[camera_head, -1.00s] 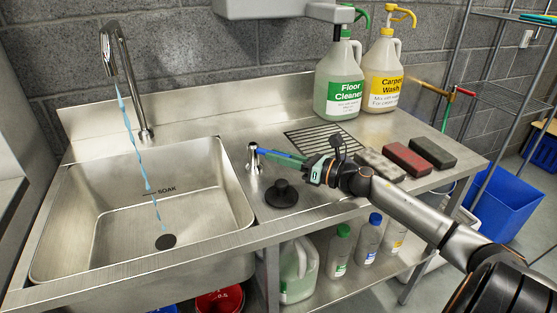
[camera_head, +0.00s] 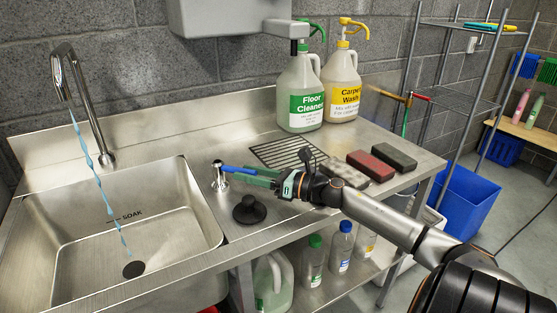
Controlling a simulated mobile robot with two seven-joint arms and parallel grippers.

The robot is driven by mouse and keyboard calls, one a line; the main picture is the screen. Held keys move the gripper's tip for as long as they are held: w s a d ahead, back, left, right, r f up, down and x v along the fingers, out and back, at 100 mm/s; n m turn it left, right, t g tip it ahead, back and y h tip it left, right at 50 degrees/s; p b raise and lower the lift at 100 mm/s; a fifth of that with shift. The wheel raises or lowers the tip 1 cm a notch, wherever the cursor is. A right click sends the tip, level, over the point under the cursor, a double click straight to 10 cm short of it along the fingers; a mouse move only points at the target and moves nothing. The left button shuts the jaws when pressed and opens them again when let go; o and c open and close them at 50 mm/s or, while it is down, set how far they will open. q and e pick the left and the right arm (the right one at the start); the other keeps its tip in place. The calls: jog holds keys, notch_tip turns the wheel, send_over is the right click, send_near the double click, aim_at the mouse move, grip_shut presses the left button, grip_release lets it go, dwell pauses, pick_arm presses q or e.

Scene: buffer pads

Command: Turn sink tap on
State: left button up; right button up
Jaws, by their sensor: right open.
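The sink tap (camera_head: 86,112) is a chrome gooseneck at the left, behind the steel sink (camera_head: 160,215). A blue stream of water runs from its spout down to the dark drain. A short chrome post with a thin blue lever (camera_head: 238,170) stands on the counter just right of the basin. My right gripper (camera_head: 262,177) is open, with its fingers at the right end of the lever. I cannot tell whether they touch it. My left gripper is not in view.
A black plunger-like stopper (camera_head: 249,210) stands in front of the lever. Floor Cleaner (camera_head: 302,92) and Carpet Wash (camera_head: 344,88) jugs stand at the back. Buffer pads (camera_head: 370,166) lie right of the gripper. A blue bin (camera_head: 470,205) is on the floor at the right.

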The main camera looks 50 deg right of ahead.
jog(key=v, duration=1.1)
jog(key=shift+s+p, duration=0.1)
jog(key=shift+p, duration=0.25)
